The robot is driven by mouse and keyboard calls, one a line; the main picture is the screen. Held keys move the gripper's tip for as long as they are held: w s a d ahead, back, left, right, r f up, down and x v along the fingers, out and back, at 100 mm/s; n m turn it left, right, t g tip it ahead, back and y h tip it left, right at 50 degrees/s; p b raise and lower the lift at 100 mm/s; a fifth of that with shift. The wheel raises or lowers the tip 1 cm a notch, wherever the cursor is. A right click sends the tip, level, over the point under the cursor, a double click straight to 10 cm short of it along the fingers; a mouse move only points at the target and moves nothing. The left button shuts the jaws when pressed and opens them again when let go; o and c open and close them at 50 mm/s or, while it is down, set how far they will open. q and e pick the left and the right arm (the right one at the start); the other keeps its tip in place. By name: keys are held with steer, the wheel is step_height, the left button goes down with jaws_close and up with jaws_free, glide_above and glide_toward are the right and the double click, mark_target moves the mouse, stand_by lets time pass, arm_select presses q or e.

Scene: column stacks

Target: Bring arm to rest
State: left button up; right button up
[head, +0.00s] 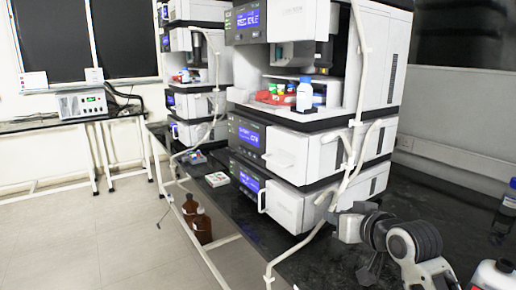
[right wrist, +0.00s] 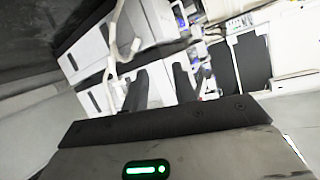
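My right arm (head: 410,245) comes into the head view at the bottom right, above the black bench top and beside the near column stack. Its gripper end is dark and hard to make out there. In the right wrist view my right gripper (right wrist: 160,88) shows two dark fingers standing apart with nothing held between them. The white column stack shows beyond the fingers, and a green light glows on my gripper's body. My left arm and left gripper are in neither view.
The near column stack (head: 290,190) stands on the black bench (head: 315,262), with a white tube (head: 352,150) down its side. Bottles (head: 495,275) stand at the bench's right end. Brown bottles (head: 202,226) are below the bench. Open floor (head: 90,235) lies at left.

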steer(key=s+a+f+g, duration=0.2)
steer(key=s+f, duration=1)
steer(key=f, duration=0.5)
steer(key=s+a+f, duration=0.1)
steer(key=s+f, duration=0.3)
steer(key=s, duration=0.4)
steer(key=s+f+h, duration=0.1)
steer(key=s+f, duration=0.3)
steer(key=s, duration=0.5)
steer(key=shift+a+f+n+g, duration=0.15)
steer(key=shift+a+n+g, duration=0.15)
steer(key=shift+a+n, duration=0.1)
steer(key=shift+w, duration=0.1)
